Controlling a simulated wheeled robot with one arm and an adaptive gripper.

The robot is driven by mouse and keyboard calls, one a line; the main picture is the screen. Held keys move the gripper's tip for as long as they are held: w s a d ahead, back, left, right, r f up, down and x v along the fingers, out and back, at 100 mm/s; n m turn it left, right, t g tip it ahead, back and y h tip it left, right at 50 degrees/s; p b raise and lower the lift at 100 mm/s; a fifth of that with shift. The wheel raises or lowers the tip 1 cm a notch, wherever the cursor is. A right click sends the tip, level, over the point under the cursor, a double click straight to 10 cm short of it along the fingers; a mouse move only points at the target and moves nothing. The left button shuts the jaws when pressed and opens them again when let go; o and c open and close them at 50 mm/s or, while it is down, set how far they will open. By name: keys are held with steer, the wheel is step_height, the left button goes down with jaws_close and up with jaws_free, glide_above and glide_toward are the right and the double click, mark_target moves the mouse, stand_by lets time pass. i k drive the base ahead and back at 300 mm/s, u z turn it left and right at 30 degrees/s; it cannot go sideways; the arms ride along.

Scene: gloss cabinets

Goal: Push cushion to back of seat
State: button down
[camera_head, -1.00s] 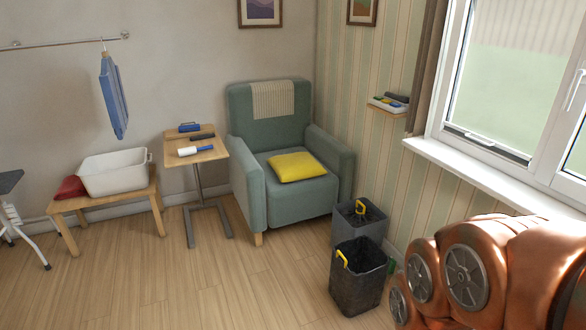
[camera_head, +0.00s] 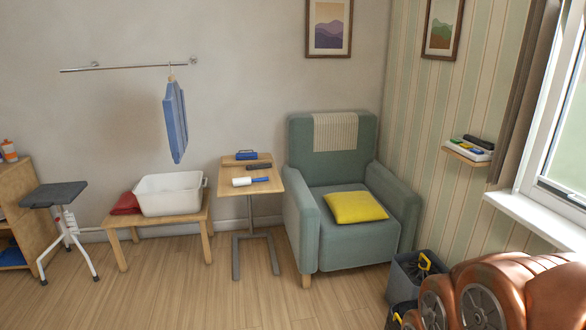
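A yellow cushion (camera_head: 356,207) lies flat on the seat of the green armchair (camera_head: 346,245), near the middle and front of the seat. Bare seat shows between the cushion and the backrest (camera_head: 333,161). A cream striped cloth (camera_head: 335,132) hangs over the top of the backrest. My gripper is not in view. A copper-coloured part with round grey discs, at the lower right, looks like my own arm; it is well apart from the chair.
A small side table (camera_head: 250,184) with a lint roller and other items stands close left of the chair. Dark bins (camera_head: 418,270) stand at its front right. A low bench (camera_head: 160,219) holds a white tub (camera_head: 169,192). The wooden floor (camera_head: 200,295) in front is mostly clear.

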mark_target(356, 206)
steer(key=u, duration=0.3)
steer(key=i, duration=1.7)
steer(key=z, duration=0.25)
steer(key=i, duration=1.7)
steer(key=z, duration=0.7)
steer(key=i, duration=0.4)
steer(key=z, duration=0.1)
